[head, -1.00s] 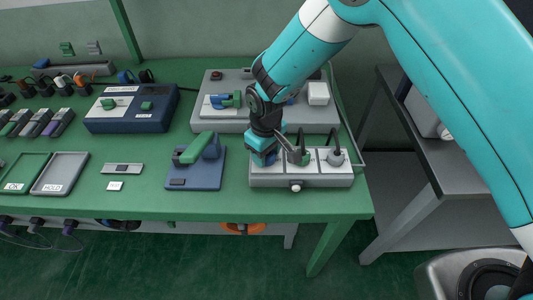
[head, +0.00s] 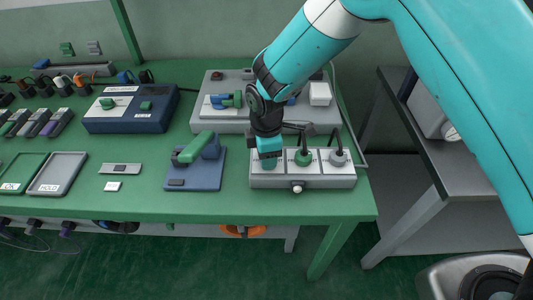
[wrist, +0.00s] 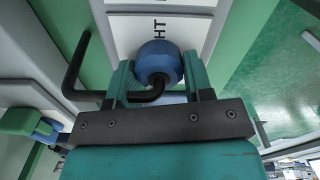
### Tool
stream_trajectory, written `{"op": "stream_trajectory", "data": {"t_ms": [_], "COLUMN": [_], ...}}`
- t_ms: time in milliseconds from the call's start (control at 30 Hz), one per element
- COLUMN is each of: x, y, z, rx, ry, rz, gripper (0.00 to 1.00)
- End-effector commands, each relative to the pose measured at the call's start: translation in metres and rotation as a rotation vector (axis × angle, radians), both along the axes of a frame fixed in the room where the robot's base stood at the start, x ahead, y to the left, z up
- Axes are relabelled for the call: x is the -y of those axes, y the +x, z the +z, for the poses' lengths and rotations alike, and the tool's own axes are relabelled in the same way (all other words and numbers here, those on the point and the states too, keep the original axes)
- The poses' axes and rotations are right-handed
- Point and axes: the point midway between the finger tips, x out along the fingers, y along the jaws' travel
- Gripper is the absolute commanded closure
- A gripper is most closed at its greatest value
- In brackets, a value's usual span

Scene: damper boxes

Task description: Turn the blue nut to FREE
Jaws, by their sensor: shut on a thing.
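The blue nut (wrist: 158,62) sits on a white panel in the wrist view, with the letters "HT" legible beside it; the rest of the label is cut off or hidden. My gripper (wrist: 158,75) has one finger on each side of the nut and is shut on it. In the head view my gripper (head: 268,160) points down over the left panel of the grey box (head: 330,182) and hides the nut. I cannot see a FREE mark.
A green nut (head: 303,158) and a grey nut (head: 338,157), each with an upright black rod, stand close to the right on the same box. A larger grey panel box (head: 222,124) stands behind. A blue block with a green handle (head: 193,150) lies left.

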Motion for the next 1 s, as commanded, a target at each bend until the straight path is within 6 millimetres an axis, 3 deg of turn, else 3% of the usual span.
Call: {"op": "stream_trajectory", "data": {"t_ms": [600,1000], "x": [0.0031,0.0036], "y": [-0.0015,-0.0016], "z": [-0.0001,0.0003], "rx": [-0.002,-0.001], "ry": [-0.004,-0.004], "rz": [0.550,0.746], "gripper": [0.77,0.77]}}
